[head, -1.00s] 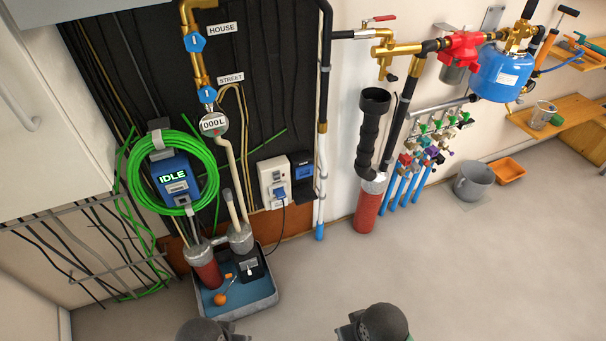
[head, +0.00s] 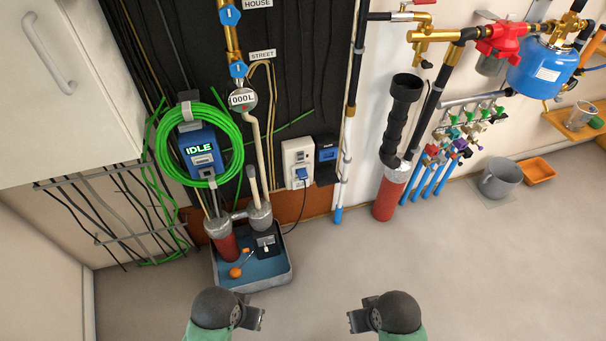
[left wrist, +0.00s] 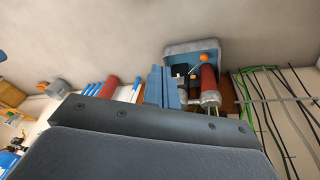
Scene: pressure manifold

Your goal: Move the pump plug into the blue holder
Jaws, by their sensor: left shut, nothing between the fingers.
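The pump plug (head: 303,174) is blue and sits in the white wall socket box (head: 298,156), with a dark cable hanging from it towards the tray. The blue holder (head: 327,153) is a small blue and dark box on the wall just right of the socket; its inside is too small to make out. My left gripper (left wrist: 163,88) is shut and empty in the left wrist view, its fingers together. In the head view my left gripper (head: 252,318) is low at the bottom, well away from the plug. My right gripper (head: 358,320) is at the bottom too; its fingers are unclear.
A grey tray (head: 289,278) with pump parts stands on the floor below the socket. A green hose coil (head: 237,153) hangs around a blue IDLE unit (head: 200,148). Pipes (head: 345,160) run right of the holder. The floor in front is clear.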

